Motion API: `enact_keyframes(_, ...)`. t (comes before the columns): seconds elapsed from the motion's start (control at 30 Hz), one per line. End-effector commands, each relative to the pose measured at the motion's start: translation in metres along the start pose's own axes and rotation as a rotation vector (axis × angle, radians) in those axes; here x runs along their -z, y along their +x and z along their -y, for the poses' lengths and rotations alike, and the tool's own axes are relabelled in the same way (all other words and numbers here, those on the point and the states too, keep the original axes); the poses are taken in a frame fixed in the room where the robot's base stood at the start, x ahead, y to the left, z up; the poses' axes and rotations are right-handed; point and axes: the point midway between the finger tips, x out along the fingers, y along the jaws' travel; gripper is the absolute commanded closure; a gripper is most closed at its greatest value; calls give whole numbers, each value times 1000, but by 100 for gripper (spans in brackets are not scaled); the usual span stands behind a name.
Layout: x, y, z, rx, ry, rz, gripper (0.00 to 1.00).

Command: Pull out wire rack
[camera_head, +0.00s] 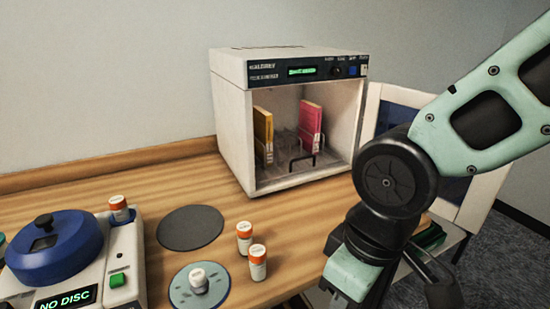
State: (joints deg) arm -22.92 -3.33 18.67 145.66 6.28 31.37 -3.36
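A white box-shaped machine (231,124) stands on the wooden counter, its front open. Inside, a wire rack (303,162) with a dark wire loop at its front sits on the chamber floor. A yellow slab (263,133) and a pink-red slab (311,122) stand upright in it, apart from each other. The rack's rear is dim and partly hidden by the slabs. My arm comes in from the right and bends down in front of the counter's right end. My gripper's fingertips do not show.
A white-framed panel with a dark window (398,110) stands right of the machine, partly behind my arm. At left are a blue-lidded device (60,250), a dark disc (190,227), a grey-blue disc (186,297) and orange-capped vials (244,238). Counter before the machine's opening is clear.

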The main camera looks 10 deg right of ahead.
Motion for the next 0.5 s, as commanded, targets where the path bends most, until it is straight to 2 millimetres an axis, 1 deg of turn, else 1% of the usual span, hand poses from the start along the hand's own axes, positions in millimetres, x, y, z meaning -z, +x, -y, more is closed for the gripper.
enact_keyframes(0.27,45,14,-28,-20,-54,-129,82)
enact_keyframes(0.37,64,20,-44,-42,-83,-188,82)
enact_keyframes(0.47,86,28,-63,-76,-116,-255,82)
enact_keyframes(0.5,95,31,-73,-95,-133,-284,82)
